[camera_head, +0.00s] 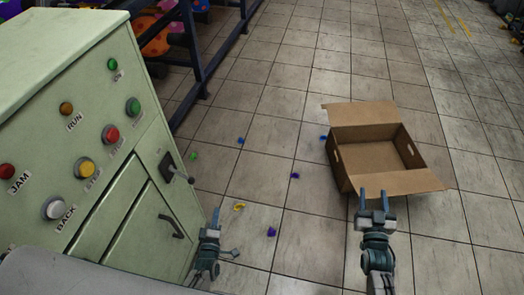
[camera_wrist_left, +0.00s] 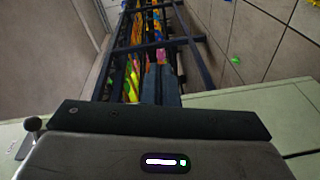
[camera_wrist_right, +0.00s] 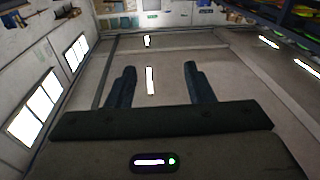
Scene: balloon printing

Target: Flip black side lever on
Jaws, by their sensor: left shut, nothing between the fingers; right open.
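The black side lever (camera_head: 181,175) sits on a dark plate on the side of the pale green machine (camera_head: 130,140). Its arm sticks out to the right and slightly down in the head view. A round-knobbed lever (camera_wrist_left: 33,124) also shows at the left edge of the left wrist view. My left gripper (camera_head: 215,214) is shut and empty, close to the machine's side, below and right of the lever and apart from it. Its closed fingers show in the left wrist view (camera_wrist_left: 160,82). My right gripper (camera_head: 374,200) is open and empty in front of the cardboard box; its spread fingers show in the right wrist view (camera_wrist_right: 160,88).
The machine has several coloured buttons and a door handle (camera_head: 172,227) below the lever. An open cardboard box (camera_head: 378,183) stands on the tiled floor. Several small coloured pieces, such as a yellow one (camera_head: 238,206), lie on the floor. A dark rail (camera_head: 200,70) runs behind the machine.

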